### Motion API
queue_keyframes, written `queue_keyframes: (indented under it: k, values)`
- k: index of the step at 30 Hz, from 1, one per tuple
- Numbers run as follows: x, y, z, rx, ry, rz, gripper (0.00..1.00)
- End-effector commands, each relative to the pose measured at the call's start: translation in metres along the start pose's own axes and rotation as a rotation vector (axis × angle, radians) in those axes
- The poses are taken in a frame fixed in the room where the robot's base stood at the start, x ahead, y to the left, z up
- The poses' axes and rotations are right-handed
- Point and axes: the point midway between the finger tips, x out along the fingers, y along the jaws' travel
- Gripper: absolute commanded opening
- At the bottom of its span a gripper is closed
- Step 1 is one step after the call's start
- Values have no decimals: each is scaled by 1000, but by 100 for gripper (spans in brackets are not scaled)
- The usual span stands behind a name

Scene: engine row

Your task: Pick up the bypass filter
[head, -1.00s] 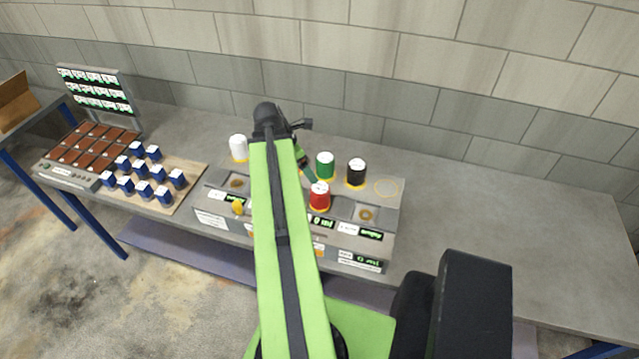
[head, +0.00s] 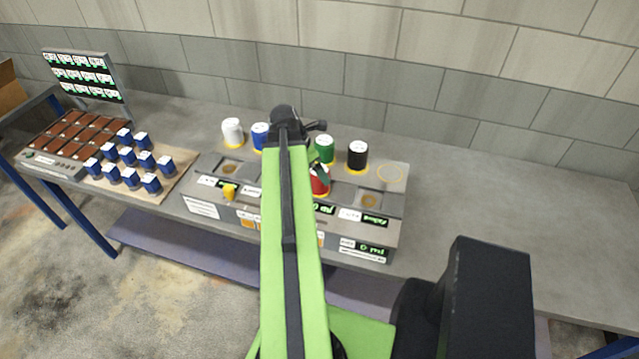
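Several filter-like cylinders stand on the grey bench unit: white (head: 232,131), blue (head: 260,136), green (head: 325,149), black (head: 358,155) and red (head: 320,184). Their labels are too small to read, so I cannot tell which is the bypass filter. The red one stands in front of the green one, by the front panel. My green arm reaches over the unit and hides part of the red one. My gripper (head: 316,166) shows only as a small dark green part at the red cylinder's top. I cannot tell whether it touches it or how its fingers stand.
An empty yellow ring (head: 390,173) lies right of the black cylinder. Several blue blocks (head: 128,156) stand on a board at left. The bench (head: 480,220) is clear at right, with a block wall behind.

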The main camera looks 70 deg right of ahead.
Motion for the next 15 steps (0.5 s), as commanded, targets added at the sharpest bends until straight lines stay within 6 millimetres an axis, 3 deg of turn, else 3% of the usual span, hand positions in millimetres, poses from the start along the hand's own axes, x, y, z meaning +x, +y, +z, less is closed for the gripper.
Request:
queue_keyframes:
  k: [8,15]
  values:
    - [49,-3,-2,1,0,0,90]
    - [48,-3,1,0,0,0,90]
